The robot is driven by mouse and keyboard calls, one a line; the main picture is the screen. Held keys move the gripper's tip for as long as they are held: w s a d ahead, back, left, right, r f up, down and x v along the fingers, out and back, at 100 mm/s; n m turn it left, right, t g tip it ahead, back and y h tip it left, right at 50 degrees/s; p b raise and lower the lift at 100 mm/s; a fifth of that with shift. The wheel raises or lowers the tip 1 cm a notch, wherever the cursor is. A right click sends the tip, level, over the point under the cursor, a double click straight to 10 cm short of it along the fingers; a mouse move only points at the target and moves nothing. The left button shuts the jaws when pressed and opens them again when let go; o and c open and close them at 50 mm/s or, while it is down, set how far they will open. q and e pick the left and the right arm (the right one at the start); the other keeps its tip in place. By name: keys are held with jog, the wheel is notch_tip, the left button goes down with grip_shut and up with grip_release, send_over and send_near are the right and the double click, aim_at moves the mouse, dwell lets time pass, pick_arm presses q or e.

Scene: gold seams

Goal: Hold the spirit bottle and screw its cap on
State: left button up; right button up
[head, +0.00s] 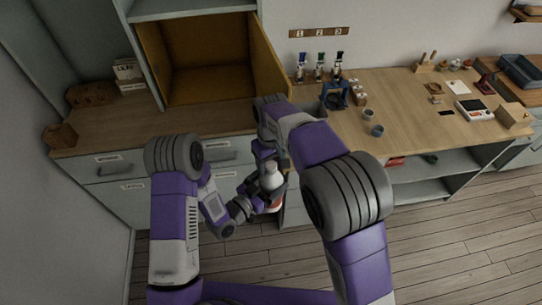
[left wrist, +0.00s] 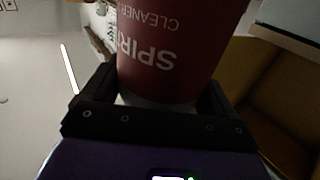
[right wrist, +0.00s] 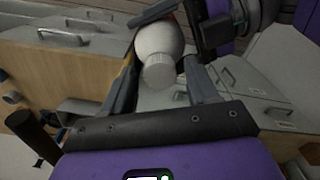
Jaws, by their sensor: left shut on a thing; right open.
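The spirit bottle (head: 271,178) is white with a red label and is held in front of the drawers. My left gripper (head: 252,205) is shut on it; the left wrist view shows its red label (left wrist: 175,50) between the fingers. My right gripper (head: 270,152) is just above the bottle top. In the right wrist view, the bottle's white shoulder (right wrist: 160,38) and a white ribbed cap (right wrist: 159,72) lie between the open fingers of that gripper (right wrist: 163,85), with gaps at both sides. The cap appears at the bottle's mouth; whether it is threaded on I cannot tell.
An open wooden cabinet (head: 212,85) stands behind the arms on the counter. The wooden worktop (head: 420,115) to the right carries a blue stand (head: 334,97), cups and small tools. Grey drawers (head: 115,165) are close behind the bottle. The floor at right is clear.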

grip_shut()
jog(key=shift+m, duration=0.8)
jog(key=shift+o, duration=0.6)
grip_release()
notch_tip(320, 180, up, 12)
jog(key=shift+d, duration=0.1)
